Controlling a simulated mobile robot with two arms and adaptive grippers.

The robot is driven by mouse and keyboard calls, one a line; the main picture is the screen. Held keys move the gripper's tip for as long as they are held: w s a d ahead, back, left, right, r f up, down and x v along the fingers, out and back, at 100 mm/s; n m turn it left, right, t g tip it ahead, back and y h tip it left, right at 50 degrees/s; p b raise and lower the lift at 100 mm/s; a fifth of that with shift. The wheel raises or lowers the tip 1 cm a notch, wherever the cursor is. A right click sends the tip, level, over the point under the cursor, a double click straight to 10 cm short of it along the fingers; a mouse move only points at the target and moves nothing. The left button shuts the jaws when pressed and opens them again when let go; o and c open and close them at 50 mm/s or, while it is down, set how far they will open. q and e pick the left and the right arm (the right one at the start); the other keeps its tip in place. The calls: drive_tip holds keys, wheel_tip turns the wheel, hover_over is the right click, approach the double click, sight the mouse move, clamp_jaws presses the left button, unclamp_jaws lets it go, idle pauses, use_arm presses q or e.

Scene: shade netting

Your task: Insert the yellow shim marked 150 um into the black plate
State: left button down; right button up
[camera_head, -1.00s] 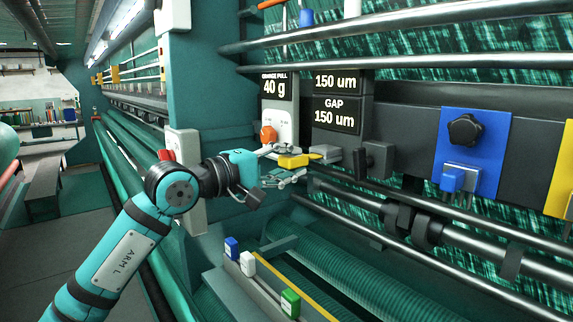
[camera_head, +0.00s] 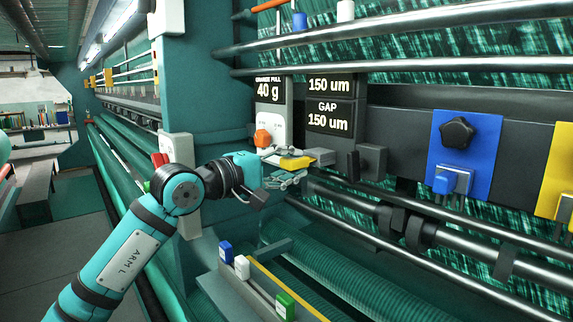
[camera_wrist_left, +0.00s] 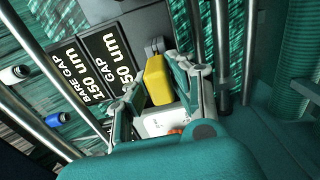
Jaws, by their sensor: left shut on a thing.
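The yellow shim (camera_head: 296,162) is at my left gripper (camera_head: 284,176), in front of the displays; its marking cannot be read. In the left wrist view the shim (camera_wrist_left: 158,82) lies between the two fingers of my left gripper (camera_wrist_left: 158,92), which is shut on it. A grey block (camera_head: 321,156) is just right of the shim in the head view. A small dark plate (camera_head: 353,166) stands farther right, beside a dark block. I cannot tell whether the shim's tip touches or enters anything. My right gripper is not in view.
Displays (camera_head: 330,116) read 150 um and GAP 150 um; a pull display (camera_head: 268,92) reads 40 g above an orange knob (camera_head: 263,138). Blue (camera_head: 225,250), white (camera_head: 242,266) and green (camera_head: 285,305) pieces stand in a tray below. Long metal rollers and a blue plate (camera_head: 480,140) lie right.

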use_arm(q)
drive_tip(key=shift+w+d, duration=0.1)
drive_tip(key=shift+d, duration=0.1)
idle(0.4)
drive_tip(key=shift+w+d, duration=0.25)
drive_tip(key=shift+d, duration=0.15)
drive_tip(key=shift+w+d, duration=0.15)
drive_tip(key=c, duration=1.1)
unclamp_jaws()
drive_tip(key=v, duration=1.2)
